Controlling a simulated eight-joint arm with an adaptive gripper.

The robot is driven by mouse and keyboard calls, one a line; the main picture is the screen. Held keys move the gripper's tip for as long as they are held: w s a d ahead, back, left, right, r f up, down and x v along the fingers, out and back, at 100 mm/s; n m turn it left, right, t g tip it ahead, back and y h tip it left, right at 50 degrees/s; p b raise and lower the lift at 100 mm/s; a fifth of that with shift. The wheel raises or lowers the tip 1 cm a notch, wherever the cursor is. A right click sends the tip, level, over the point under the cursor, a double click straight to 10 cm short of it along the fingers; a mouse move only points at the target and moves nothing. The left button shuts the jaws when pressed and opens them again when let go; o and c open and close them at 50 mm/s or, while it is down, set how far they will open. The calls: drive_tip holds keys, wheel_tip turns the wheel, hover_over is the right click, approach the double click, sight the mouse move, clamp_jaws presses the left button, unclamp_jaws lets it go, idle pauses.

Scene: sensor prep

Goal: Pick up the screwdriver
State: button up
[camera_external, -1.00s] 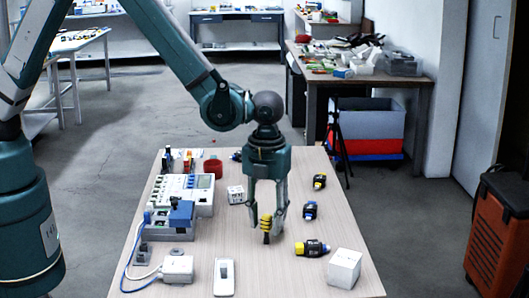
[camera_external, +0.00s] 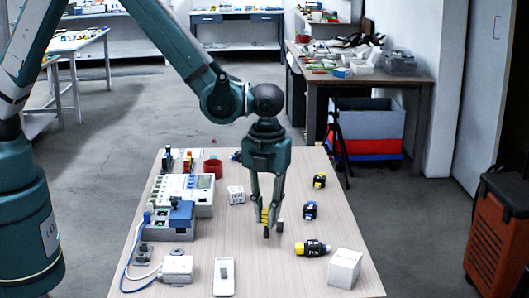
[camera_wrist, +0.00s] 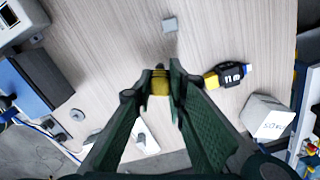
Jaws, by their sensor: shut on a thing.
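The screwdriver's yellow ribbed handle (camera_external: 265,216) is upright between the fingers of my gripper (camera_external: 266,222). Its dark lower end points down toward the wooden table (camera_external: 315,190). My gripper is shut on it. In the wrist view the yellow handle (camera_wrist: 160,82) shows between the two green fingertips. The fingers hide part of the screwdriver, and I cannot tell exactly how far its lower end is from the table.
A yellow-black connector (camera_external: 312,248) and a white box (camera_external: 344,268) are to the right. More small connectors (camera_external: 310,210) lie behind. Electrical modules (camera_external: 180,215) and a white switch (camera_external: 224,276) stand left.

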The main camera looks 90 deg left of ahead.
drive_tip(key=shift+r+p, duration=0.3)
drive_tip(key=shift+r, duration=3.8)
